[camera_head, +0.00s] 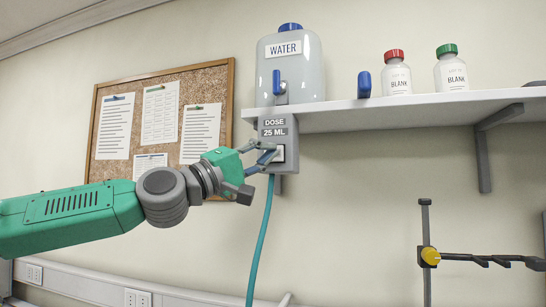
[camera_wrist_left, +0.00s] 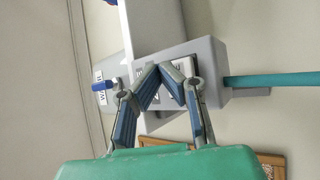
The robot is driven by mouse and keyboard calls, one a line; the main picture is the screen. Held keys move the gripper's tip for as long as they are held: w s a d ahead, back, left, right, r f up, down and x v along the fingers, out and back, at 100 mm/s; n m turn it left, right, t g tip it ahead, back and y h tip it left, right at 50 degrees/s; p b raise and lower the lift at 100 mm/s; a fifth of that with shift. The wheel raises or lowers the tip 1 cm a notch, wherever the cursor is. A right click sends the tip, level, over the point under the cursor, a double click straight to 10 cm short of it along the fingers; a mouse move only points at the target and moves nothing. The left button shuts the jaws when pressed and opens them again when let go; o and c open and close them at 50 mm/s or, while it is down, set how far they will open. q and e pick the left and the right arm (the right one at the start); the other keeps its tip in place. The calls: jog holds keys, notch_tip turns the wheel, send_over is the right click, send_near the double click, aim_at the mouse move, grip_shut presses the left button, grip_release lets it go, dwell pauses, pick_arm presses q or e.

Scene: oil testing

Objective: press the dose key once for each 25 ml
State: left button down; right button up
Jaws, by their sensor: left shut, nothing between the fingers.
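The dose unit (camera_head: 278,128) is a grey box labelled "DOSE 25 ML" under the shelf's left end. Its pale square dose key (camera_head: 280,153) is on the front, partly covered by my fingers. My left gripper (camera_head: 272,154) is shut and empty, its fingertips at the key. The water tank (camera_head: 304,72) with a blue cap stands above. My right gripper is not in view.
The shelf (camera_head: 420,108) holds two blank bottles, red-capped (camera_head: 396,76) and green-capped (camera_head: 451,70). A teal hose (camera_head: 261,240) hangs below the dose unit. A clamp stand (camera_head: 426,230) is at lower right. A cork board (camera_head: 217,92) hangs behind my left arm.

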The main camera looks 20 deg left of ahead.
pick_arm(q)
jog(key=shift+s, duration=2.45)
jog(key=shift+f, duration=0.1)
